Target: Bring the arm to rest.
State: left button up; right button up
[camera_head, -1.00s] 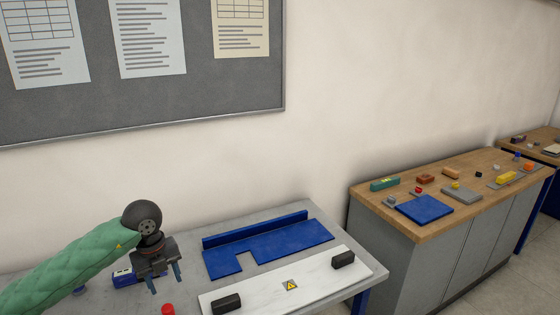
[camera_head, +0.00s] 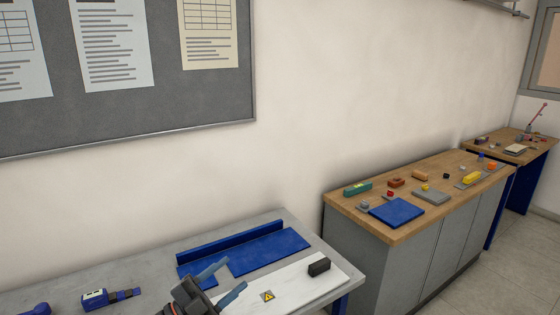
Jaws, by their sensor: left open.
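My left gripper (camera_head: 235,274) shows at the bottom of the head view, dark with two grey-blue fingers spread apart. It is open, with nothing seen between its fingers. It overlaps the blue fixture and the white panel in the picture; whether it touches either I cannot tell. Its arm is mostly below the picture. My right gripper is not in view.
A grey table (camera_head: 325,257) bears a blue fixture (camera_head: 270,252), a white panel (camera_head: 300,284) with a black handle (camera_head: 319,267), and a blue-and-black tool (camera_head: 95,299). Right of it stands a wood-topped cabinet (camera_head: 390,235) with a blue mat (camera_head: 397,211) and small parts.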

pick_arm(q)
jog(key=s+a+f+n+t+y, duration=0.1)
jog(key=s+a+f+n+y, duration=0.1)
jog(key=a+f+n+y, duration=0.6)
jog(key=s+a+f+n+t+y, duration=0.1)
jog(key=a+f+n+y, duration=0.4)
jog(key=f+n+y, duration=0.6)
jog(key=s+d+f+n+g, duration=0.1)
jog(key=s+d+f+g, duration=0.1)
jog(key=s+f+g, duration=0.65)
jog(key=s+d+f+g, duration=0.1)
jog(key=s+f+g, duration=0.3)
jog(key=s, duration=0.8)
jog(key=s+d+f, duration=0.1)
jog(key=s+f, duration=0.2)
jog(key=f, duration=2)
jog(key=s+d+f+h, duration=0.1)
jog(key=s+f, duration=0.1)
jog(key=f, duration=2.1)
jog(key=shift+s+d, duration=0.3)
jog(key=shift+s, duration=0.1)
